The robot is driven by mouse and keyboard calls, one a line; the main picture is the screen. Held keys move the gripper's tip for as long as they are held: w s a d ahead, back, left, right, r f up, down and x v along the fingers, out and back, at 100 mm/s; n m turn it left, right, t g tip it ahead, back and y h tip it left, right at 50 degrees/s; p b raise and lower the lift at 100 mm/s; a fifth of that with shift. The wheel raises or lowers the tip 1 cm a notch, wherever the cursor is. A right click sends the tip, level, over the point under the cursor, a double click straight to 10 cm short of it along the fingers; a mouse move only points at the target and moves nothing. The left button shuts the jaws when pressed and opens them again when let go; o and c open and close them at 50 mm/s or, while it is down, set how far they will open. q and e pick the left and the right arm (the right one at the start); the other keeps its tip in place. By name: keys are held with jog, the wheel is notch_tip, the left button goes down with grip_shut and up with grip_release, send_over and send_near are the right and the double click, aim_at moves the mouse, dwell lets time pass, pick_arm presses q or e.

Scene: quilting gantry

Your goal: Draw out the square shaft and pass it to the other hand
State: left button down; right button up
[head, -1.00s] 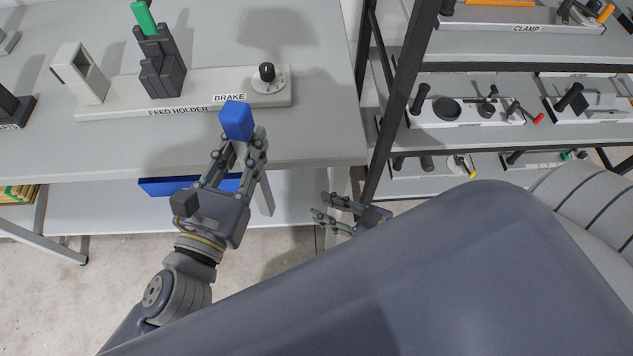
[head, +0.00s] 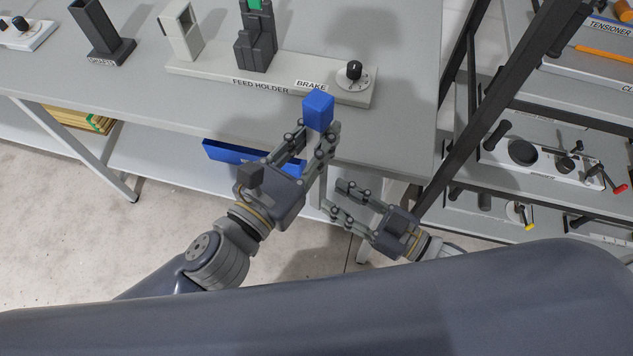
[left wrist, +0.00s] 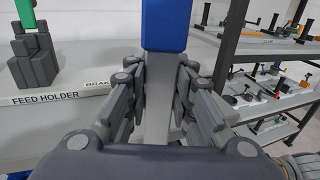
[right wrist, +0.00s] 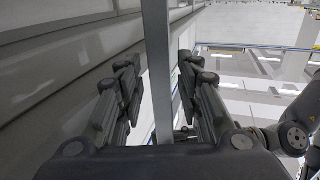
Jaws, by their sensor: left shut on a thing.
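The square shaft has a blue block end (head: 319,110) on top and a long grey bar (head: 317,178) below it. My left gripper (head: 315,134) is shut on the shaft just under the blue end and holds it upright, clear of the table's front edge. In the left wrist view the grey bar (left wrist: 157,105) runs down between the fingers. My right gripper (head: 336,197) is open, lower and to the right, with its fingertips close to the bar's lower part. In the right wrist view the bar (right wrist: 158,70) stands between the spread fingers; contact is not visible.
The feed holder (head: 215,73) with its brake knob (head: 354,72) is on the table (head: 150,90) behind the shaft. A dark square tube (head: 103,38) stands at the left. A blue tray (head: 225,152) lies under the tabletop. A shelf rack with a dark post (head: 500,105) is at the right.

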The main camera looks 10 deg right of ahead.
aim_at(324, 191)
jog(key=x, duration=0.6)
jog(key=shift+w+a, duration=0.2)
grip_shut()
pick_arm(q)
jog(key=c, duration=1.3)
grip_release()
